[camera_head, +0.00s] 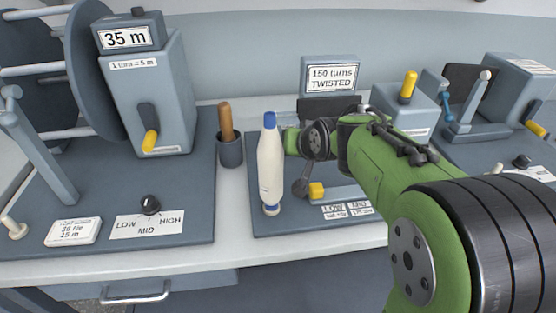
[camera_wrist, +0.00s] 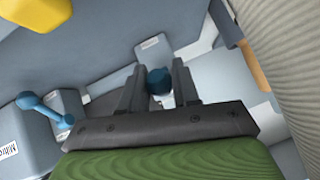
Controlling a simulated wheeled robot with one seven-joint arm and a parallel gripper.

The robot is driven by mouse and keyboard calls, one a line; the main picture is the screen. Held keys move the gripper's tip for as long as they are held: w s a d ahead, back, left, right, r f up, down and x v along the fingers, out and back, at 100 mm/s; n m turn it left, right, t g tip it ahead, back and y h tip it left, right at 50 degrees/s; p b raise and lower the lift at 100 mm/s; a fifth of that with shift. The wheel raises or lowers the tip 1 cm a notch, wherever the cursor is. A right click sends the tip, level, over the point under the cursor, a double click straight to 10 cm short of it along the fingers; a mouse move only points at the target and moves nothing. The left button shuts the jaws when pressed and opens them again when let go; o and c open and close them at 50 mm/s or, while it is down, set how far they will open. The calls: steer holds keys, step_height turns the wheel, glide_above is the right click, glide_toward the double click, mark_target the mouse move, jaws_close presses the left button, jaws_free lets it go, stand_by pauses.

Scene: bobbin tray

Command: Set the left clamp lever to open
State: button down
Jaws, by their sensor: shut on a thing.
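My gripper (camera_wrist: 158,84) is shut on the blue knob of the left clamp lever (camera_wrist: 157,80), seen nearly end-on in the wrist view. The rest of this lever is hidden, so I cannot tell its set position. In the head view my green arm covers both the fingers and this lever. The other clamp lever, blue with a round end, stands at the left of the wrist view (camera_wrist: 45,110) on a grey block. It also shows right of my arm in the head view (camera_head: 444,106).
A cream bobbin (camera_head: 270,165) with blue ends stands upright beside my wrist. A grey cup (camera_head: 230,152) with a wooden-handled tool is left of it. A yellow-knobbed lever (camera_head: 408,86) stands behind my arm. A sign reads "150 turns TWISTED" (camera_head: 332,77).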

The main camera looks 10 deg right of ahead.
stand_by(0.3)
steer(key=c, duration=0.9)
jaws_free()
steer(key=shift+o, duration=0.2)
steer(key=p+v, duration=0.4)
steer(key=v, duration=1.1)
steer(key=shift+s+d, duration=0.15)
steer(key=shift+s, duration=0.25)
steer(key=shift+s+r, duration=0.1)
steer(key=shift+r, duration=0.05)
steer(key=s+d+r+n+g+h+p, duration=0.1)
steer(key=s+n+g+p, duration=0.1)
steer(key=s+p, duration=0.8)
steer(key=s+g, duration=0.1)
steer(key=s, duration=0.6)
steer(key=shift+d+g+h, duration=0.15)
steer(key=shift+g+h, duration=0.25)
